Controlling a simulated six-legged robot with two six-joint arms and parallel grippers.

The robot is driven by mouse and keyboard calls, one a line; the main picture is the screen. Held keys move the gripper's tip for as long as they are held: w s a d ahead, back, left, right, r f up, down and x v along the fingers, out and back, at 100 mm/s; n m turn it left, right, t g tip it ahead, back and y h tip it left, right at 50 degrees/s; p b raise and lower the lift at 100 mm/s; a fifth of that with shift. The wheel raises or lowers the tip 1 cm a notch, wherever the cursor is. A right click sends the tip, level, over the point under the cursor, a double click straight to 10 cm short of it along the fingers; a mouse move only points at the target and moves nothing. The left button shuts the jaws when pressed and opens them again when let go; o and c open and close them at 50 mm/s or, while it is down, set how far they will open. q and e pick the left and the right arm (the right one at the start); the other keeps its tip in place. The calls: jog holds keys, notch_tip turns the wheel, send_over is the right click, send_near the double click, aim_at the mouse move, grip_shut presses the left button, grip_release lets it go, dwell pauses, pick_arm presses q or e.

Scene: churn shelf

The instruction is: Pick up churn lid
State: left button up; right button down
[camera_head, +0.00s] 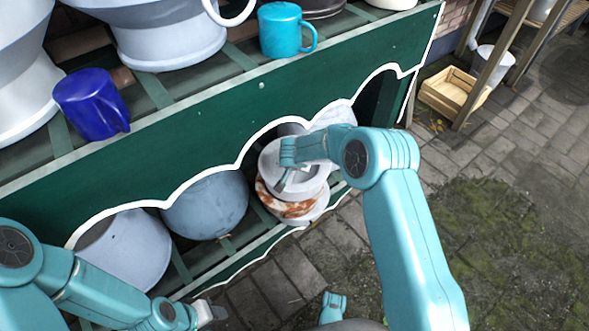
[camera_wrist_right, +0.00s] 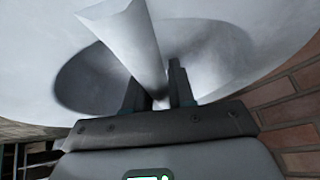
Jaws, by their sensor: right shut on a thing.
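The pale grey churn lid (camera_head: 315,182) is round, with a bar handle across a hollow in its top. It is at the top of a rust-stained white churn (camera_head: 289,208) on the lower shelf; I cannot tell whether it touches the churn. My right gripper (camera_head: 285,183) reaches in over the lid. In the right wrist view, my right gripper (camera_wrist_right: 157,92) is shut on the bar of the lid (camera_wrist_right: 130,42). My left gripper (camera_head: 212,314) is low at the left, away from the lid; its jaw opening is unclear.
A green shelf front (camera_head: 200,135) with a white scalloped edge hangs above the lid. A grey round vessel (camera_head: 207,205) is left of the churn. Paving at the right is open.

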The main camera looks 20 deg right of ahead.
jog(key=shift+r, duration=0.15)
jog(key=shift+r+p, duration=0.7)
jog(key=shift+r, duration=0.85)
jog(key=shift+s+a+r, duration=0.1)
jog(key=shift+a+r, duration=0.05)
jog(key=shift+a, duration=0.05)
jog(key=s+a+b, duration=0.2)
jog(key=s+a, duration=1)
jog(key=shift+a, duration=0.35)
jog(key=shift+s, duration=0.2)
